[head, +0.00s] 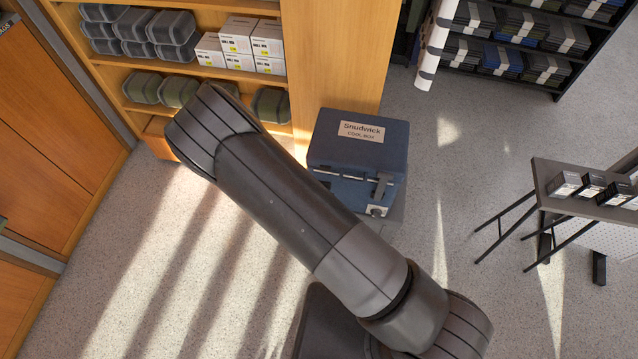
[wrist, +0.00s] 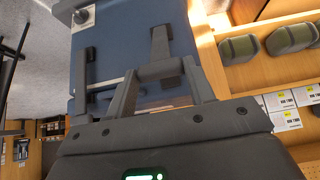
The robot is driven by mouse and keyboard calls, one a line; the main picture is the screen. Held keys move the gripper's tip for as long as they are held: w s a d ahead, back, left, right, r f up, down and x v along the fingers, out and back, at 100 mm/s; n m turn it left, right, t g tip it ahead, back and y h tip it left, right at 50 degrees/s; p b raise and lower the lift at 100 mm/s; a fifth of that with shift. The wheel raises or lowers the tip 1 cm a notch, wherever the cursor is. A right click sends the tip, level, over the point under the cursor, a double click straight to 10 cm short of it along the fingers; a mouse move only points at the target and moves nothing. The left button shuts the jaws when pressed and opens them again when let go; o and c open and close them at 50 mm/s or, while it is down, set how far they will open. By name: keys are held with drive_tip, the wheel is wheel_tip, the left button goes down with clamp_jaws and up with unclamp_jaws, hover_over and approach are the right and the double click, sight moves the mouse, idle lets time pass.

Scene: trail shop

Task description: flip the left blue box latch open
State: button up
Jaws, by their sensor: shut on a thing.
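The blue cool box (head: 335,140) stands on the floor against the shelf's end panel, lid down. Its right latch (head: 381,186) shows on the front face; the left latch is hidden behind my arm there. The wrist view shows the box front (wrist: 125,40) upside down. The left latch (wrist: 160,42), a dark strap, lies between my fingertips. My gripper (wrist: 160,71) is shut on it near the lid seam. The right latch (wrist: 87,70) stands apart to the left, untouched. The head view does not show my gripper.
A round fitting (head: 377,211) sits low on the box front, below the right latch. The wooden shelf (head: 345,50) with tubs and cartons is close behind and left. A folding table (head: 560,185) stands at right. The floor (head: 445,190) between is clear.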

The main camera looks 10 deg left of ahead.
drive_tip(key=s+f, duration=0.5)
drive_tip(key=f, duration=0.1)
drive_tip(key=shift+s+f, duration=0.2)
drive_tip(key=shift+s, duration=0.2)
drive_tip(key=o, duration=1.4)
drive_tip(key=shift+w, duration=0.15)
drive_tip(key=shift+r, duration=0.1)
drive_tip(key=shift+r, duration=0.1)
drive_tip(key=v, duration=1)
drive_tip(key=shift+s+r, duration=0.1)
drive_tip(key=shift+s, duration=0.25)
